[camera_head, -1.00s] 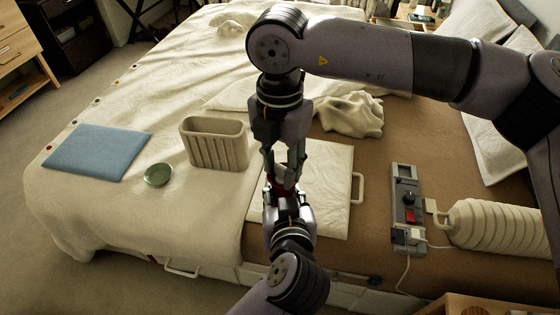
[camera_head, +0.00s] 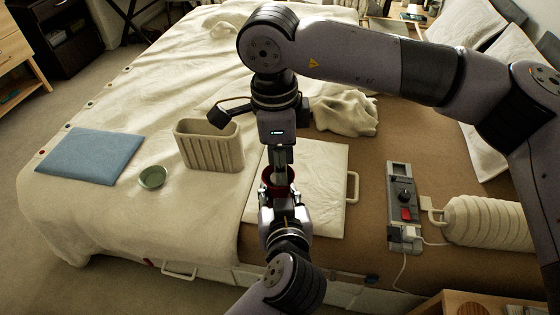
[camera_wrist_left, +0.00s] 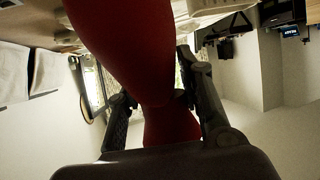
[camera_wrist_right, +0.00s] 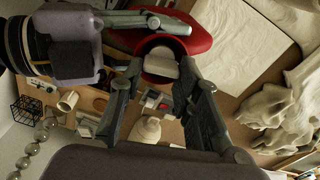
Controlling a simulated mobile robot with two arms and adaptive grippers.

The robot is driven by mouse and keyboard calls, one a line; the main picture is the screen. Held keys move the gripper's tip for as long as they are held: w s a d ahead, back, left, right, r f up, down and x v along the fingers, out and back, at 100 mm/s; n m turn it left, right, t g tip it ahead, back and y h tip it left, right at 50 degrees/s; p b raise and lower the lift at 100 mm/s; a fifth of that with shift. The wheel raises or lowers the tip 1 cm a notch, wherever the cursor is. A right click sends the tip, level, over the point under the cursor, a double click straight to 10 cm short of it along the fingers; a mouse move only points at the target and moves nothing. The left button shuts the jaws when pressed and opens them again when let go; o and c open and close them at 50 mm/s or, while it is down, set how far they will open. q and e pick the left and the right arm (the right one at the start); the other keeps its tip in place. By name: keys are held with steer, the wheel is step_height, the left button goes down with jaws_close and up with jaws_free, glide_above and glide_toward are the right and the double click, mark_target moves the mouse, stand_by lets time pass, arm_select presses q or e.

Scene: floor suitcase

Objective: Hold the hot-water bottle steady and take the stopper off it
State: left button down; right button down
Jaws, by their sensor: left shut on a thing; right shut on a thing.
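The red hot-water bottle (camera_head: 278,185) is over the pale board near the bed's front. Its body fills the left wrist view (camera_wrist_left: 135,40), and its flared mouth shows in the right wrist view (camera_wrist_right: 200,35). My left gripper (camera_head: 281,203) is shut on the bottle from the front, one finger each side. My right gripper (camera_head: 281,155) points down from above, its fingers at the mouth, shut on the pale stopper (camera_wrist_right: 163,64). The stopper's lower end is at or just above the mouth; whether it is clear of the neck I cannot tell.
A ribbed beige bin (camera_head: 210,147), green bowl (camera_head: 153,178) and blue folded cloth (camera_head: 90,156) lie to the left. A crumpled cream cloth (camera_head: 345,113) lies behind.

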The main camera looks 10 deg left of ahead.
steer(key=n, duration=0.4)
steer(key=shift+w+a+r, duration=0.1)
steer(key=shift+w, duration=0.1)
steer(key=n, duration=0.6)
steer(key=shift+w+a, duration=0.1)
steer(key=n, duration=0.4)
steer(key=shift+n, duration=0.3)
steer(key=n, duration=0.4)
steer(key=shift+a+n+t, duration=0.15)
steer(key=shift+n+t, duration=0.15)
steer(key=shift+r, duration=0.2)
steer(key=shift+r, duration=0.9)
steer(key=shift+r, duration=0.1)
